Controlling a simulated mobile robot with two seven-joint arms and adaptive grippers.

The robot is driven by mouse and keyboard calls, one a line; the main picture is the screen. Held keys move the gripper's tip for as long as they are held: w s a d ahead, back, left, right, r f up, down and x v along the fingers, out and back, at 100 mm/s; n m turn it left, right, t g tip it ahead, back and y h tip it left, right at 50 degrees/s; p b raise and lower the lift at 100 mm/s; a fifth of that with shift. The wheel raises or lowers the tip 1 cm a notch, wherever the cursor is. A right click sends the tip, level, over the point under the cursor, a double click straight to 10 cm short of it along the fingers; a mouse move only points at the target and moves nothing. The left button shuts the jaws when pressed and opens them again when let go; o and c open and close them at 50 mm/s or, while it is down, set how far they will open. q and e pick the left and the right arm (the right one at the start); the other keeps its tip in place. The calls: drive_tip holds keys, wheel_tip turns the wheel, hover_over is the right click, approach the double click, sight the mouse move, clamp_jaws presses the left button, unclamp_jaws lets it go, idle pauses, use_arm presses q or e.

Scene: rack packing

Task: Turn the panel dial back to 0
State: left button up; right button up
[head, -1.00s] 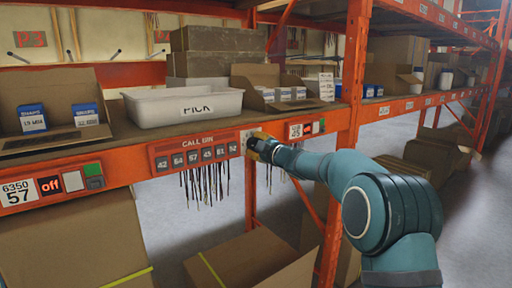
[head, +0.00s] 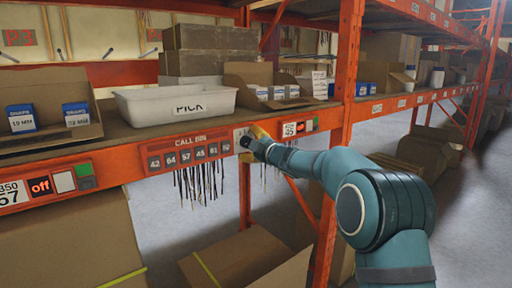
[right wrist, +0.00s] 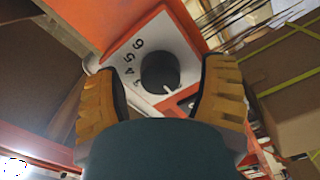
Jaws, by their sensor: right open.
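The panel dial (right wrist: 160,70) is a dark round knob on a white plate (right wrist: 128,50) with printed numbers, of which 6, 5 and 4 read clearly in the right wrist view. A small white mark shows at the knob's lower right edge. My right gripper (right wrist: 162,82) is open, with one yellow ribbed finger on each side of the knob in the picture and gaps to both. I cannot tell how deep the fingertips reach. In the head view my right gripper (head: 254,142) is at the shelf beam and hides most of the dial. My left gripper is not in view.
The orange beam carries a CALL BIN panel (head: 188,153) left of the gripper and a label plate (head: 294,129) to its right. Dark strands hang below the panel. A white PICK bin (head: 175,104) and cartons stand on the shelf above. An orange upright (head: 343,80) stands right.

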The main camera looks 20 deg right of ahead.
drive_tip(key=v, duration=1.2)
drive_tip(key=shift+w, duration=0.1)
drive_tip(key=s+a+f+m+g+h, duration=0.1)
drive_tip(key=s+a+f+m+g, duration=0.2)
drive_tip(key=f, duration=0.9)
drive_tip(key=s+a+f+m+g+h, duration=0.1)
drive_tip(key=s+a+f+m+g, duration=0.2)
drive_tip(key=f, duration=0.8)
drive_tip(key=s+a+f+m+g, duration=0.1)
drive_tip(key=s+a+f+m, duration=0.3)
drive_tip(key=f, duration=0.8)
drive_tip(key=s+a+f+m+g, duration=0.3)
drive_tip(key=s+f, duration=0.5)
drive_tip(key=s, duration=0.4)
drive_tip(key=s+a+f+m+g, duration=0.4)
drive_tip(key=s+f, duration=0.3)
drive_tip(key=s, duration=0.5)
drive_tip(key=shift+a+f+m+g, duration=0.2)
drive_tip(key=shift+f+m+g, duration=0.2)
drive_tip(key=shift+g, duration=0.3)
